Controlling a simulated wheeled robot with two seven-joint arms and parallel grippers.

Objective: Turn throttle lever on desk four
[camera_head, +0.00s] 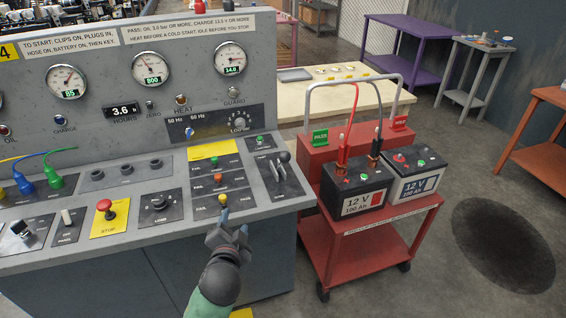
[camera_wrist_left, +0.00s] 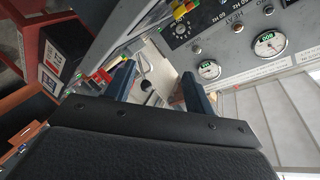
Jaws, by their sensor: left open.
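The desk (camera_head: 120,190) is a grey console with a yellow 4 plate at its top left. What looks like the throttle lever (camera_head: 284,158) stands in a dark slotted plate at the console's right edge. It has a dark grip on a short arm. My left gripper (camera_head: 233,222) is open and empty at the console's front edge, below and to the left of the lever, apart from it. In the left wrist view the two blue fingers are spread (camera_wrist_left: 160,88), with a pale metal part (camera_wrist_left: 146,66) of unclear identity showing beyond them. The right gripper is out of view.
A yellow knob (camera_head: 222,198) sits just beyond the left fingers. A red stop button (camera_head: 104,206) is further left. A red cart (camera_head: 370,225) with two batteries (camera_head: 357,190) stands close to the console's right side. Open floor lies right of the cart.

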